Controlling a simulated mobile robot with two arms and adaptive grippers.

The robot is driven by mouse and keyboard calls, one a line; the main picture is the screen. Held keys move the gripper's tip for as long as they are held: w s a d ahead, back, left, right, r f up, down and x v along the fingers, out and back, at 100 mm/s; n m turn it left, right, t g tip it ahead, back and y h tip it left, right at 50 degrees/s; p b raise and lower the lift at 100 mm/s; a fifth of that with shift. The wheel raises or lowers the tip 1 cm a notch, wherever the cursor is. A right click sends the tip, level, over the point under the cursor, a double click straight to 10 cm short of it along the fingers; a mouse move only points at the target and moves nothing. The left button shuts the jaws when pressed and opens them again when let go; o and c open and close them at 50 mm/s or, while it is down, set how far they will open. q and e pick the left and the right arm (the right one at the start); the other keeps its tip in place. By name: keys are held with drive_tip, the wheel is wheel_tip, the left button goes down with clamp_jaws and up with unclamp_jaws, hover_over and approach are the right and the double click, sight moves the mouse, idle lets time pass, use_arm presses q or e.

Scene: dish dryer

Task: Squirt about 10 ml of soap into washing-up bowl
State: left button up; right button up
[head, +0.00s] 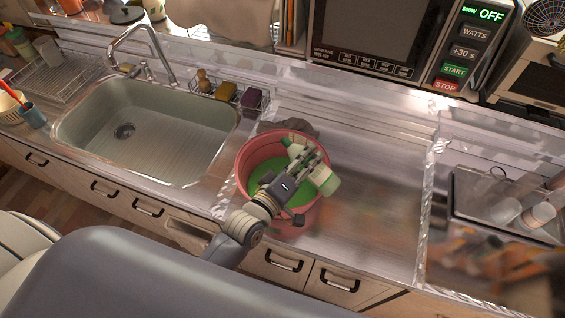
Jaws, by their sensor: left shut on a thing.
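The washing-up bowl (246,163) is a pink-red tub on the metal counter to the right of the sink, with green liquid (262,180) in it. My left gripper (318,165) is over the bowl and shut on a pale green and white soap bottle (326,181). The bottle is tilted, and its narrower end points up and left over the bowl's inside. The gripper hides part of the bottle and the bowl's right side. I cannot tell whether soap is coming out. My right gripper is not in view.
The empty sink (150,140) with its tap (150,45) is on the left. A wire caddy with sponges (226,91) stands behind the sink's right end. A microwave (395,40) stands at the back. A dark tray with glasses (470,185) is on the right. Counter right of the bowl is clear.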

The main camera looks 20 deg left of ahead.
use_arm(q)
drive_tip(key=shift+r+p, duration=0.35)
drive_tip(key=shift+r, duration=0.2)
drive_tip(key=shift+w+a+r+m+p, duration=0.1)
drive_tip(key=shift+a+r+m+p, duration=0.05)
drive_tip(key=shift+m+p, duration=0.3)
drive_tip(key=shift+a+m+y, duration=0.2)
drive_tip(key=shift+m+y, duration=0.1)
drive_tip(key=shift+m, duration=0.35)
drive_tip(key=shift+w+a+f+m, duration=0.1)
drive_tip(key=shift+a+f+m, duration=0.25)
drive_tip(key=shift+m, duration=0.25)
drive_tip(key=shift+r+m+p, duration=0.5)
drive_tip(key=shift+p, duration=0.1)
drive_tip(key=shift+d+r+m+t+y+p, duration=0.1)
drive_tip(key=shift+r+m+t+y+p, duration=0.1)
drive_tip(key=shift+m, duration=0.3)
drive_tip(key=shift+r+m+t+y+p, duration=0.1)
drive_tip(key=shift+m+t+p, duration=0.1)
drive_tip(key=shift+m, duration=0.3)
drive_tip(key=m, duration=0.1)
drive_tip(key=f+m+b, duration=0.1)
drive_tip(key=m, duration=0.1)
drive_tip(key=f+m+b, duration=0.1)
drive_tip(key=shift+s+d+f+t+y, duration=0.2)
drive_tip(key=shift+d+f+t+y, duration=0.05)
drive_tip(key=shift+d+t+y, duration=0.1)
drive_tip(key=shift+r+m+p, duration=0.6)
drive_tip(key=shift+r, duration=0.5)
